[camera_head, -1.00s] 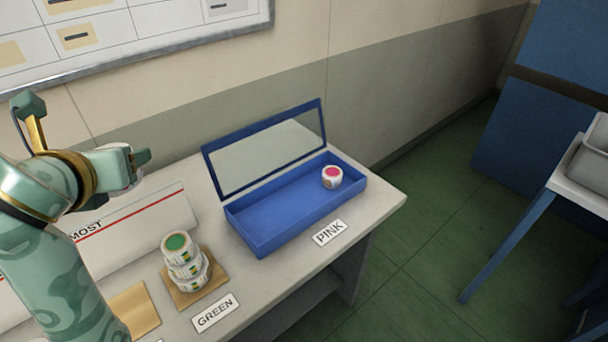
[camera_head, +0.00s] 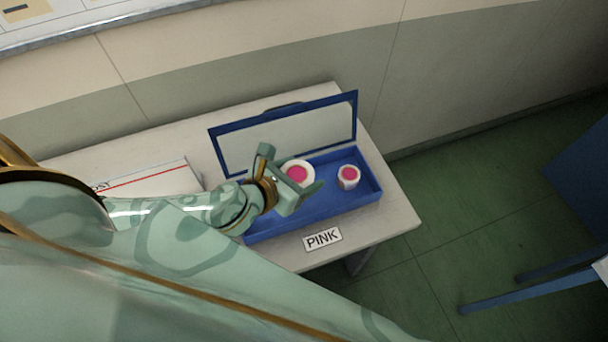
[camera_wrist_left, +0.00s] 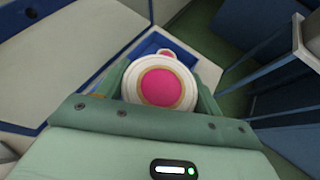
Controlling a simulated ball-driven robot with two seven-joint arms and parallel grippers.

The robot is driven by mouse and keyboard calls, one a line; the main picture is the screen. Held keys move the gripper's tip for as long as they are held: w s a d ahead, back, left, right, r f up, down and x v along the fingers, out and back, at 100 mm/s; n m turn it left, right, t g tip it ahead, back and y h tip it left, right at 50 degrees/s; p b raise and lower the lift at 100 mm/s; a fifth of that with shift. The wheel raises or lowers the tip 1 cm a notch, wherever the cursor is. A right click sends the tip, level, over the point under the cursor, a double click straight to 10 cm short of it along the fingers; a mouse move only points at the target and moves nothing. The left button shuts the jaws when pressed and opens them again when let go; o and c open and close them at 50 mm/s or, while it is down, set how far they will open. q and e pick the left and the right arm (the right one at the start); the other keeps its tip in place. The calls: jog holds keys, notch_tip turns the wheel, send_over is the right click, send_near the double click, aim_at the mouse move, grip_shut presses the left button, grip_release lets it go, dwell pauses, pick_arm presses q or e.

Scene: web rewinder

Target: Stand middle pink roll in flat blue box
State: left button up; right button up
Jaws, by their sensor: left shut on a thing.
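My left gripper (camera_head: 291,184) is shut on a white roll with a pink centre (camera_head: 298,173), over the flat blue box (camera_head: 330,207). In the left wrist view the held roll (camera_wrist_left: 160,86) sits between the fingers with its pink face toward the camera. I cannot tell whether it touches the box floor. Another pink roll (camera_head: 348,177) stands upright in the right part of the box; a bit of it shows beyond the held roll in the left wrist view (camera_wrist_left: 166,53). My right gripper is not in view.
The box's lid (camera_head: 290,134) stands open at the back, by the wall. A white board with a red line (camera_head: 150,181) is at the left. My arm covers the table's left front.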

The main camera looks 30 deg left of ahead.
pick_arm(q)
jog(key=s+d+f+m+h, duration=0.1)
jog(key=s+f+m+h, duration=0.15)
jog(key=s, duration=0.35)
jog(key=shift+n+g+y, duration=0.3)
jog(key=shift+n+y, duration=0.15)
jog(key=w+f+b, duration=0.1)
jog(key=w+f, duration=0.2)
jog(key=w, duration=0.1)
jog(key=w+f, duration=0.4)
jog(key=w+f+b, duration=0.1)
jog(key=w+f, duration=0.2)
jog(key=w, duration=0.2)
jog(key=shift+w+a+f+b, duration=0.1)
jog(key=shift+a+f+b, duration=0.2)
jog(key=shift+a, duration=0.1)
jog(key=shift+w+f+b, duration=0.2)
jog(key=shift+f+b, duration=0.65)
jog(key=shift+f, duration=0.8)
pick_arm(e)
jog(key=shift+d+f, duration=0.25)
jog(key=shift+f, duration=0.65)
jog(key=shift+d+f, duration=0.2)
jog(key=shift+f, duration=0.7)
pick_arm(q)
jog(key=shift+f, duration=0.1)
jog(key=o, duration=1)
jog(key=shift+o, duration=0.2)
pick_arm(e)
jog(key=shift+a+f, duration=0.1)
